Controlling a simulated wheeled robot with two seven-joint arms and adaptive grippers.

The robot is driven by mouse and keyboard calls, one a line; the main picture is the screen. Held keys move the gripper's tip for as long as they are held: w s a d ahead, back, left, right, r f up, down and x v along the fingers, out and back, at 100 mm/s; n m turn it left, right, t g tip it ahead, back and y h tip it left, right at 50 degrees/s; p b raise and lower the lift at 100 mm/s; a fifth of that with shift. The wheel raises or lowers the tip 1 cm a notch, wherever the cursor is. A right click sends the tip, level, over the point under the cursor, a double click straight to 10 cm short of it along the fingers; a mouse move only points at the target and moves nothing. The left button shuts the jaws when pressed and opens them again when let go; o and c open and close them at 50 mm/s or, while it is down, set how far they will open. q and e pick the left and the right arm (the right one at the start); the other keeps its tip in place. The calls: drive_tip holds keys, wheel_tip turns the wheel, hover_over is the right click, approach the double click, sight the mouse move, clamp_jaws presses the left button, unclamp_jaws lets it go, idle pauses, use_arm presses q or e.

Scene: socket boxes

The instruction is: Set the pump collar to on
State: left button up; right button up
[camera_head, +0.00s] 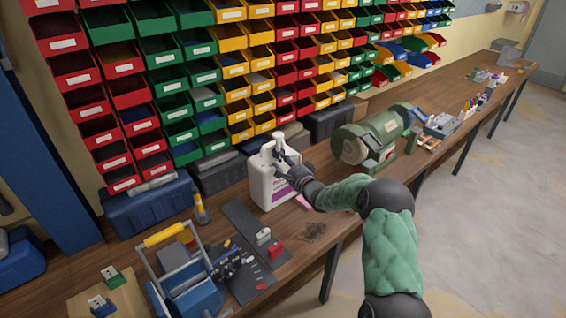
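A white jug-like bottle (266,186) with a purple-edged label stands upright on the wooden workbench, left of the green bench grinder. Its white pump head (276,140) rises from the top. My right gripper (281,157) is at the pump's neck, with its dark fingers in front of and beside it. The collar is mostly hidden behind the fingers, so its setting does not show. I cannot tell whether the fingers touch or grip it. My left gripper is not in view.
A green bench grinder (372,140) stands right of the bottle. A blue toolbox (150,207) and dark cases line the back, under the coloured bins. A blue tool carrier (195,290) and a dark mat (250,235) with small parts lie at the front left.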

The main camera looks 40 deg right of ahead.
drive_tip(key=s, duration=1.2)
drive_tip(key=shift+a, duration=0.25)
